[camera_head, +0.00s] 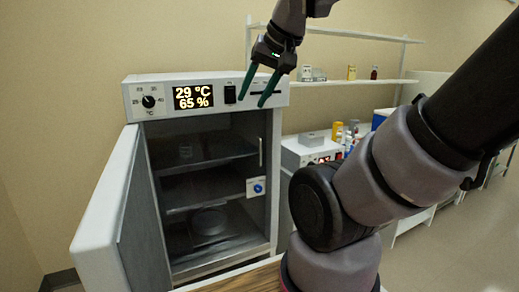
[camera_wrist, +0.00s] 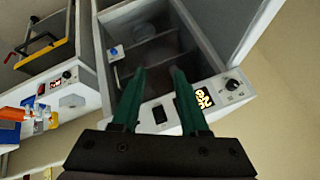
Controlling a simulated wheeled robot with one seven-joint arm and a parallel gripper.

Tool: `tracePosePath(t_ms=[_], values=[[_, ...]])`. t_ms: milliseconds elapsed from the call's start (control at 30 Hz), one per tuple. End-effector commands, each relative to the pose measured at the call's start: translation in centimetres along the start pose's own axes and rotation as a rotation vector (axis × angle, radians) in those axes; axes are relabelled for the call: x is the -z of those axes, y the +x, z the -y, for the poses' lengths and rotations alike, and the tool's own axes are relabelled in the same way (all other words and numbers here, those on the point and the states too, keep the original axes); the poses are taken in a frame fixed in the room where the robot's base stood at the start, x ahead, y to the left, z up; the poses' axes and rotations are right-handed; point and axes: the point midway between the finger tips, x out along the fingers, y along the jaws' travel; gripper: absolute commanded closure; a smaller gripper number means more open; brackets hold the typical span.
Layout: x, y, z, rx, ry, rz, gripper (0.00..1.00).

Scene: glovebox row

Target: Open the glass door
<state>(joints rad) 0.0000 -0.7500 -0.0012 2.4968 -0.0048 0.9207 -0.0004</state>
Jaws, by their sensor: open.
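The white cabinet (camera_head: 205,84) has a lit panel reading 29 °C and 65 %. Its thick outer door (camera_head: 112,205) stands swung open to the left. Behind it, the glass door (camera_head: 205,165) appears shut across the opening, with dark shelves showing through. A slim upright handle (camera_head: 261,151) is at its right edge, above a label with a blue disc (camera_head: 256,187). My gripper (camera_head: 255,99) is open and empty, above the handle in the picture, by the right end of the panel. In the wrist view its green fingers (camera_wrist: 159,72) are apart, and the glass door (camera_wrist: 150,52) lies beyond them.
A bench instrument (camera_head: 312,152) stands right of the cabinet, with small coloured items beside it. Wall shelves (camera_head: 355,80) behind hold small bottles and boxes. A wooden surface edge (camera_head: 240,279) is low in front. My arm fills the right side of the head view.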

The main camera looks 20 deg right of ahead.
Motion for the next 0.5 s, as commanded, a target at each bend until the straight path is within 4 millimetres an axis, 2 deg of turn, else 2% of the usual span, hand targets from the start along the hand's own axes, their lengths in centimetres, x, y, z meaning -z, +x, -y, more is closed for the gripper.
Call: tracePosePath(t_ms=[500], values=[[-1.2, 3.6, 0.6, 0.03, 0.179, 0.223, 0.56]])
